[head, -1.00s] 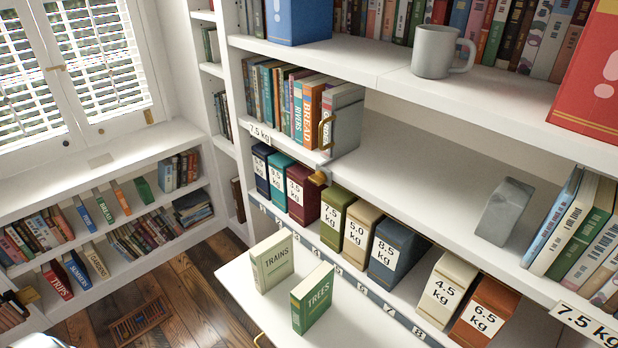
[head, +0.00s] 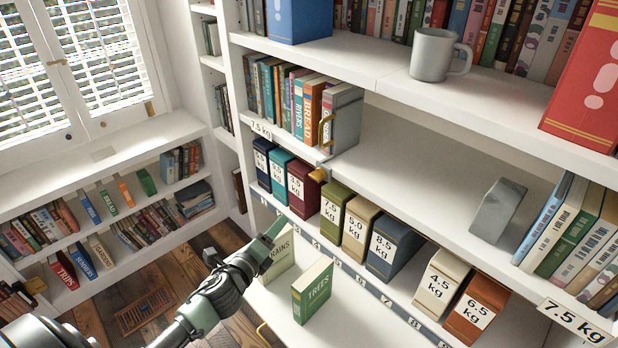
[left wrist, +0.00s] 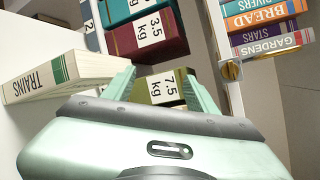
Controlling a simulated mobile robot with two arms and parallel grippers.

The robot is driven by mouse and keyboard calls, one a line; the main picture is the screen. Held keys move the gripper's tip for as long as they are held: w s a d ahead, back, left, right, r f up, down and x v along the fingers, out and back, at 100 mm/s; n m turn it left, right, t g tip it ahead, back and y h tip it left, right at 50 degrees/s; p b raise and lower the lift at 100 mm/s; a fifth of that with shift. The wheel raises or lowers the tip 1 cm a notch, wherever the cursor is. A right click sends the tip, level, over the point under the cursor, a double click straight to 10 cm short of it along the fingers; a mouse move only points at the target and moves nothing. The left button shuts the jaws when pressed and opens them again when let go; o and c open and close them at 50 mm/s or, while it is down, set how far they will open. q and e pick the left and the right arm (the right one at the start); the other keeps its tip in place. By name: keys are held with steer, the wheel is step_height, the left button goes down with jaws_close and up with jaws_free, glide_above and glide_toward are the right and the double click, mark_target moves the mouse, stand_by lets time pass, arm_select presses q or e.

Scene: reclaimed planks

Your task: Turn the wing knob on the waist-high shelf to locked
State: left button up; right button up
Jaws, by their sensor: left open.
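The brass wing knob (head: 318,174) sits on the front edge of the waist-high shelf (head: 420,185), just below the upright books. In the left wrist view the knob (left wrist: 231,70) is right of the fingers and apart from them. Its lock marks are too small to read. My left gripper (head: 279,228) is open and empty, lower left of the knob in the head view, in front of the TRAINS book. In the left wrist view the two fingers of my gripper (left wrist: 160,72) are spread, with weight boxes beyond them. My right gripper is not in view.
The TRAINS book (head: 283,255) and TREES book (head: 311,291) stand on a low white surface (head: 345,325) close to my left gripper. Several labelled weight boxes (head: 357,227) line the shelf below the knob. A grey mug (head: 436,54) stands on the shelf above.

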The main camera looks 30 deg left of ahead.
mark_target(313, 178)
arm_select(q)
steer(key=w+d+r+m+t+h, duration=0.15)
steer(key=r+m+h, duration=0.3)
steer(key=m, duration=0.45)
steer(key=w+r+m+h, duration=0.3)
steer(key=r+m, duration=0.3)
steer(key=m, duration=0.2)
steer(key=shift+d+p+x, duration=0.15)
steer(key=shift+p+x, duration=0.55)
steer(key=shift+x, duration=1.15)
steer(key=shift+d+p+x, duration=0.15)
steer(key=shift+p+x, duration=0.55)
steer(key=shift+x, duration=1.15)
steer(key=shift+f, duration=0.1)
jaws_close()
